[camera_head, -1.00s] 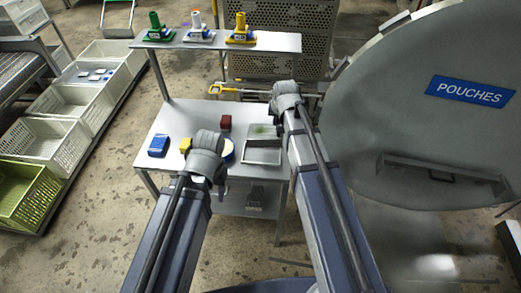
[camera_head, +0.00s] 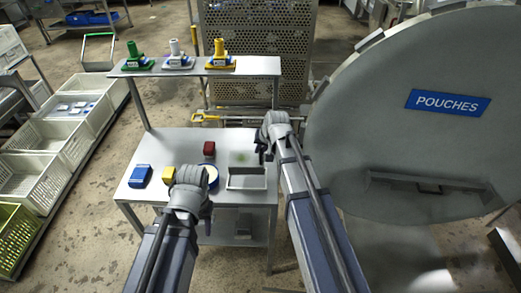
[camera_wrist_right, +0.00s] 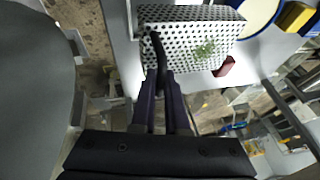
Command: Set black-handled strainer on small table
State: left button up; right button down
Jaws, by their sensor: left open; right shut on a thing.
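The strainer is a pale perforated box with a patch of green on it; it shows in the head view (camera_head: 247,180) at the right end of the small table (camera_head: 160,148) and in the wrist view (camera_wrist_right: 185,42). Its black handle (camera_wrist_right: 158,48) lies between the fingers of my right gripper (camera_wrist_right: 165,82). In the head view my right gripper (camera_head: 268,143) is at the table's right edge, shut on this handle. Whether the strainer touches the tabletop I cannot tell. My left gripper (camera_head: 190,180) is open above the table's front; its fingers are largely hidden.
The large round POUCHES door (camera_head: 400,150) stands close on the right; crates line the left.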

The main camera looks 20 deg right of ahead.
aim_at(263, 160)
jog(key=shift+f+b, duration=3.5)
jog(key=shift+f, duration=0.2)
jog(key=shift+f, duration=0.1)
jog(key=c, duration=0.8)
grip_release()
jog(key=shift+c, duration=0.2)
jog(key=p+v, duration=0.7)
jog(key=v, duration=0.1)
jog(key=shift+f, duration=0.1)
